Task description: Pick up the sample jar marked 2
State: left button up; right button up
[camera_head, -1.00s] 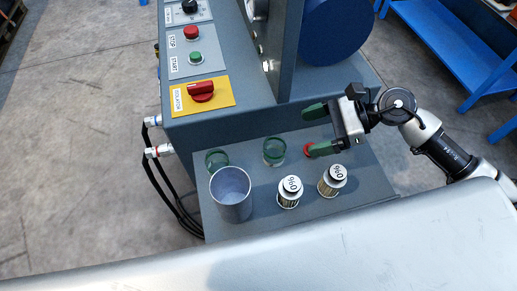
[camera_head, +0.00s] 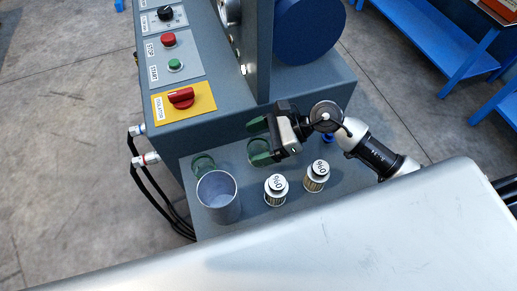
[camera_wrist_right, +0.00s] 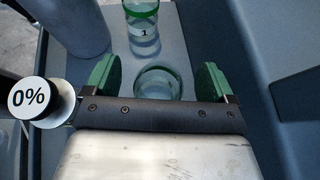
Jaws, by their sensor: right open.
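My right gripper (camera_head: 260,141) is open, with green finger pads. In the right wrist view, its fingers (camera_wrist_right: 158,78) stand apart on either side of a clear glass jar (camera_wrist_right: 158,83), with a gap on each side. The jar's mark is hidden. The same jar (camera_head: 259,151) shows partly behind the gripper in the head view. A second glass jar, marked 1 (camera_wrist_right: 143,32), has a green band. It stands to the left in the head view (camera_head: 203,165). No mark 2 is readable. My left gripper is not in view.
A grey metal cup (camera_head: 219,199) and two canisters marked 0% (camera_head: 276,191) (camera_head: 316,177) stand along the shelf's near side. A small blue thing (camera_head: 328,137) is right of the gripper. The control panel (camera_head: 174,62) rises behind, with hoses at left.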

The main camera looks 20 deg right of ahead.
jog(key=c, duration=1)
